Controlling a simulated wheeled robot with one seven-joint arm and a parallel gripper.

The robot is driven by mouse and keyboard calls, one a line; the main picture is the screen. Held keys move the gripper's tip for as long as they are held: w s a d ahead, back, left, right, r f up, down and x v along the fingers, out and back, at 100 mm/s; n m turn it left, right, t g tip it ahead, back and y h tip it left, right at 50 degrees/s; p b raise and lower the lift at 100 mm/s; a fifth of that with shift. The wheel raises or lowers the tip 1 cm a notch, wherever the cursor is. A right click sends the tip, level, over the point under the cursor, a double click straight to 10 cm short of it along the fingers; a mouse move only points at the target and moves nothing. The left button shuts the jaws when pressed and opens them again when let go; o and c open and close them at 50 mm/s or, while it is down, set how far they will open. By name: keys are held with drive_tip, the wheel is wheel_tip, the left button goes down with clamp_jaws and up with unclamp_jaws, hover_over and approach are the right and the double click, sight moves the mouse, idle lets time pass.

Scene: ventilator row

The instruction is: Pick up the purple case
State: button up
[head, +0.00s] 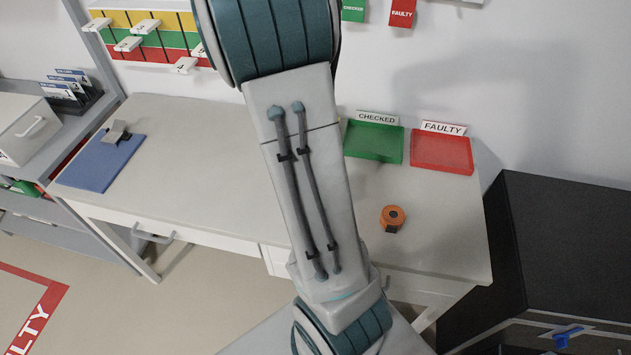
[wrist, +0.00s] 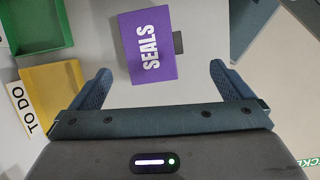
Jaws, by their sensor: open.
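The purple case (wrist: 148,47) shows in the wrist view, marked "SEALS", lying on a pale surface with a small dark tab on its right side. My gripper (wrist: 160,78) is open, with one finger on each side and the case ahead of the space between them. The gripper looks empty, and a gap shows between the fingertips and the case. In the head view I see neither the purple case nor the gripper; my arm covers the middle of the picture.
A green tray (wrist: 65,25) and a yellow tray (wrist: 55,85) with a "TO DO" label lie left of the case. The head view shows a desk (head: 190,160) with a blue clipboard (head: 100,163), "CHECKED" tray (head: 373,142), "FAULTY" tray (head: 441,153) and orange item (head: 392,217).

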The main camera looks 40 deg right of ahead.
drive_tip(key=shift+n+g, duration=0.4)
drive_tip(key=shift+n, duration=0.1)
drive_tip(key=d+f, duration=0.1)
drive_tip(key=f, duration=0.2)
drive_tip(key=s+d+f, duration=0.1)
drive_tip(key=d+f, duration=0.1)
drive_tip(key=s+d+f, duration=0.1)
drive_tip(key=f, duration=0.2)
drive_tip(key=shift+s+d+f+p, duration=0.2)
drive_tip(key=shift+d+f+p, duration=0.15)
drive_tip(key=shift+d+p, duration=0.05)
drive_tip(key=shift+d+p+x, duration=0.15)
drive_tip(key=shift+p+x, duration=0.15)
drive_tip(key=shift+x, duration=1)
drive_tip(key=shift+d+p+x, duration=0.1)
drive_tip(key=shift+p+x, duration=0.15)
drive_tip(key=shift+x, duration=1.05)
drive_tip(key=shift+w, duration=0.15)
drive_tip(key=c, duration=1)
